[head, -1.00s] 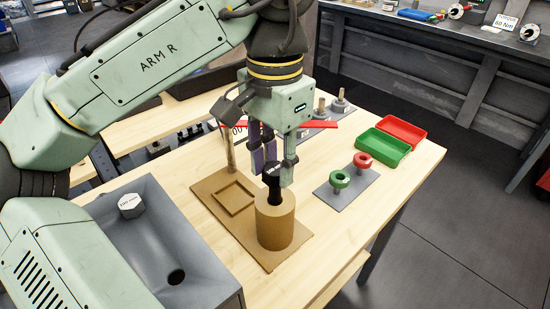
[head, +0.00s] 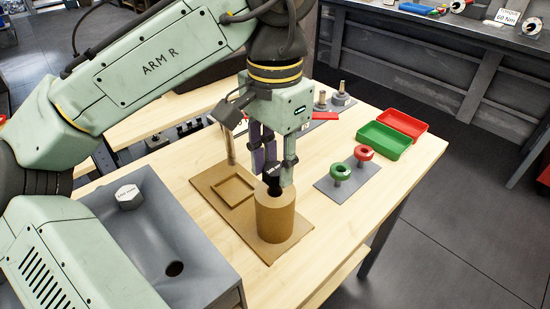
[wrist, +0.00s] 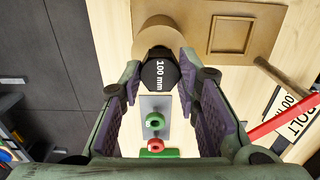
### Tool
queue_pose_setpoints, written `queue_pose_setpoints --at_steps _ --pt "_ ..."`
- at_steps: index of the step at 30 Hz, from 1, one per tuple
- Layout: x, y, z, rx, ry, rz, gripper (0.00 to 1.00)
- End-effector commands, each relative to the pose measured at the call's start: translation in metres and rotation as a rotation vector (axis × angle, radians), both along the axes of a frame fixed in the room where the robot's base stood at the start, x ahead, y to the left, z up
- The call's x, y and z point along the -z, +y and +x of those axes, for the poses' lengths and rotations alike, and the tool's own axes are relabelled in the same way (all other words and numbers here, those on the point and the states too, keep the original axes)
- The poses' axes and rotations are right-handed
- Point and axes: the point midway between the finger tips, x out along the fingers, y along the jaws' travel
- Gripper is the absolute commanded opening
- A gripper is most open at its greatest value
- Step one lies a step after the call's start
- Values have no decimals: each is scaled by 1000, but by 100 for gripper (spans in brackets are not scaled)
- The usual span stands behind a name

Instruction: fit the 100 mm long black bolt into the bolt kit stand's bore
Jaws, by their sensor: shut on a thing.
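The black bolt (head: 272,173) is upright in the head view, its shaft at the top of the brown round post of the bolt kit stand (head: 275,222). Its lower end is hidden, so I cannot tell how deep it sits in the bore. My gripper (head: 272,165) points down and is shut on the bolt near its head. In the wrist view the bolt's hexagonal head (wrist: 160,73), marked "100 mm", is between the fingertips. The post (wrist: 155,38) shows just beyond it.
The stand's base has a square recess (head: 233,191) and an upright rod (head: 230,147). A grey plate with green (head: 340,172) and red (head: 364,153) rings stands to the right. Green (head: 384,140) and red (head: 404,123) trays lie behind. A grey block (head: 185,235) with a white hex-headed bolt (head: 128,196) is at left.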

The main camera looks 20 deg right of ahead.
Motion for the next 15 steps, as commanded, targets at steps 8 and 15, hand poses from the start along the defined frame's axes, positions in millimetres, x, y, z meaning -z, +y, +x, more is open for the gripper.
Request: queue_pose_setpoints --at_steps 8,15 --pt "6 0 0 0 1 -1 0" --pt "11 0 0 0 1 -1 0"
